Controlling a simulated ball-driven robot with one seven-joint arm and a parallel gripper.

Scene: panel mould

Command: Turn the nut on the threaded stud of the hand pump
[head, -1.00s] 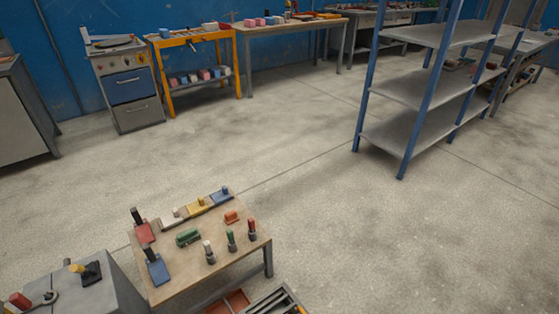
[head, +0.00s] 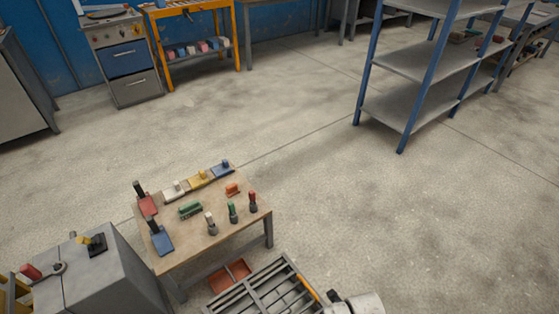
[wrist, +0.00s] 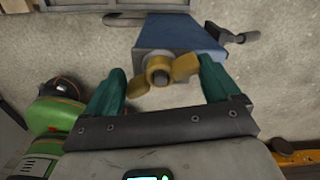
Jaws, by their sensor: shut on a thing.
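In the wrist view the brass-coloured winged nut (wrist: 160,71) sits around a threaded stud on the end face of a blue block-shaped body, the hand pump (wrist: 185,35). A dark handle or lever sticks out at the body's right. My gripper (wrist: 162,82) has two green fingers, one on each side of the nut, shut on its wings. The fingertips' contact with the wings is partly hard to see. I cannot make out the nut or my gripper in the head view.
In the wrist view, a green tool (wrist: 52,125) lies at left and an orange bar (wrist: 298,153) at lower right. In the head view, a small table (head: 205,240) with several parts stands beside a grey cabinet (head: 100,280); a slatted rack (head: 265,290) is in front. Floor beyond is open.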

